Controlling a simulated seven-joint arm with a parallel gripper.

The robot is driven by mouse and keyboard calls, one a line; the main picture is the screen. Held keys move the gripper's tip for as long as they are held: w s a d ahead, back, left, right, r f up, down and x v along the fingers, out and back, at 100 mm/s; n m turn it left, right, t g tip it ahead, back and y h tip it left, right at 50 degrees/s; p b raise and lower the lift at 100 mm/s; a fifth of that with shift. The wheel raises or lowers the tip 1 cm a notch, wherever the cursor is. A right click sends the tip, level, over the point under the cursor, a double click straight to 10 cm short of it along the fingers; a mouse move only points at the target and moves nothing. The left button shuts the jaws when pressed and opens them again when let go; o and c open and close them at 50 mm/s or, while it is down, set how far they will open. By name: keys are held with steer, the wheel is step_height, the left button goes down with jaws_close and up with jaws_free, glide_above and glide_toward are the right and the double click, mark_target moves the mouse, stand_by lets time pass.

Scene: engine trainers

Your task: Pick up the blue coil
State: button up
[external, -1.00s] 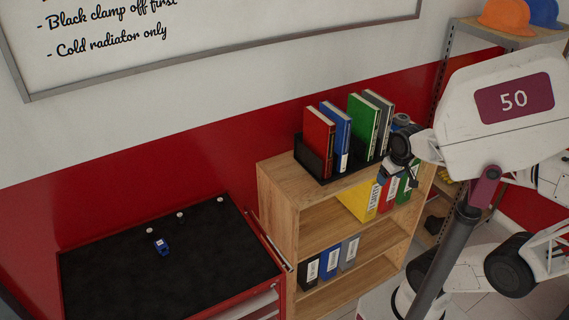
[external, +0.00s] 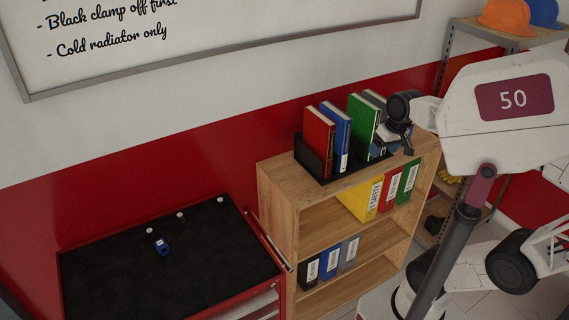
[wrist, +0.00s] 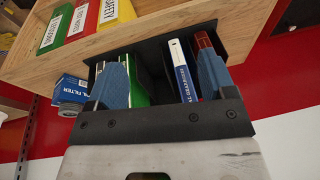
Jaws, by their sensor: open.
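A small blue part (external: 161,246) with a white mark on top, likely the blue coil, sits on the black top of the red tool cabinet in the external view. It is too small to make out windings. My gripper (external: 393,149) is far to its right, above the bookcase near the upright books. In the wrist view, my gripper (wrist: 162,76) has its two blue fingers spread apart, with nothing held between them. Books and their black holder show beyond the fingers. The small blue part does not show in the wrist view.
A wooden bookcase (external: 279,200) stands right of the cabinet (external: 90,290). A black holder (external: 312,163) on it has red, blue, green and grey books. A blue filter box (wrist: 71,88) stands beside them. Several small pale pieces lie on the cabinet, otherwise mostly clear.

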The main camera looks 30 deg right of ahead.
steer(key=w+a+r+m+g+y, duration=0.1)
steer(key=w+a+m+y, duration=0.3)
steer(key=a, duration=0.7)
steer(key=w+a+r+g+y, duration=0.1)
steer(key=w+a+y, duration=0.1)
steer(key=w+a, duration=0.65)
steer(key=w+a+r+m+g+y, duration=0.1)
steer(key=w+a+m+g+y, duration=0.2)
steer(key=a, duration=1)
steer(key=w+a+f+m+y, duration=0.2)
steer(key=w+a+m+y, duration=0.15)
steer(key=a, duration=1.35)
steer(key=w+a+f+m+y, duration=0.2)
steer(key=a+m+y, duration=0.25)
steer(key=a, duration=1.25)
glide_toward(160, 244)
steer(key=shift+w+a+r+m, duration=0.15)
steer(key=shift+a+m, duration=0.15)
steer(key=shift+a, duration=0.8)
steer(key=shift+s+a, duration=0.25)
steer(key=shift+a, duration=1)
steer(key=shift+s+a, duration=0.2)
steer(key=shift+a, duration=0.65)
steer(key=shift+s+a, duration=0.15)
steer(key=shift+a, duration=0.7)
steer(key=shift+s+a, duration=0.2)
steer(key=shift+a, duration=0.65)
